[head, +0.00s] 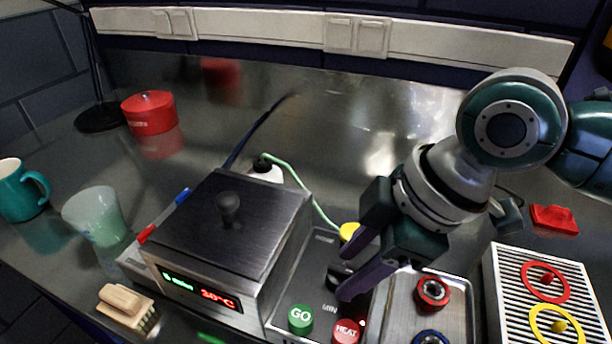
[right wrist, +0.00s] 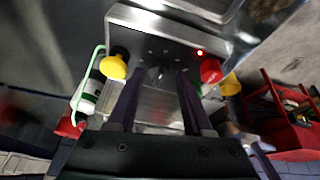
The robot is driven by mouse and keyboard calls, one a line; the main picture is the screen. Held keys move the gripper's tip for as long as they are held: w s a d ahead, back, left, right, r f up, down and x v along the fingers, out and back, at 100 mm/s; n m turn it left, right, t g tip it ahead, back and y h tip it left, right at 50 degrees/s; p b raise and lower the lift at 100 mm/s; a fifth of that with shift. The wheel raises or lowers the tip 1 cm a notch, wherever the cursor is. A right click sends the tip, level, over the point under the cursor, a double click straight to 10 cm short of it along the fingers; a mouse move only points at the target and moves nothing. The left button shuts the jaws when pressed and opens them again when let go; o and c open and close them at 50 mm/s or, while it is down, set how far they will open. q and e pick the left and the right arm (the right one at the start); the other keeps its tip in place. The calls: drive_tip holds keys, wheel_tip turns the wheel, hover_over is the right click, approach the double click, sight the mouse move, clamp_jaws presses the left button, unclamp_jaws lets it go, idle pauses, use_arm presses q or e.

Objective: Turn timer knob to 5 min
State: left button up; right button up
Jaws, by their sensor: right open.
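The black timer knob (right wrist: 159,72) is on the grey control panel (right wrist: 165,25), and in the right wrist view it lies between my right gripper's fingertips. In the head view the knob (head: 337,276) is partly hidden by the purple fingers. My right gripper (head: 352,272) is open, with one finger on either side of the knob; I cannot tell whether they touch it. The letters MIN show beside it, but the knob's pointer setting is not readable. The bath's display (head: 200,292) has green text and a red temperature. My left gripper is not in view.
A green GO button (head: 300,318), a red HEAT button (head: 347,331) and a yellow knob (head: 349,231) sit close around the fingers. The lidded metal bath (head: 228,240) stands left. A tray (head: 405,300) and a slatted box (head: 510,295) are right. A brush (head: 126,305) lies front left.

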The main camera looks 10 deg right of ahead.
drive_tip(key=shift+w+a+f, duration=0.1)
drive_tip(key=shift+a+f, duration=0.1)
drive_tip(key=shift+f, duration=0.4)
drive_tip(key=shift+c, duration=0.2)
clamp_jaws()
drive_tip(key=shift+r, duration=0.1)
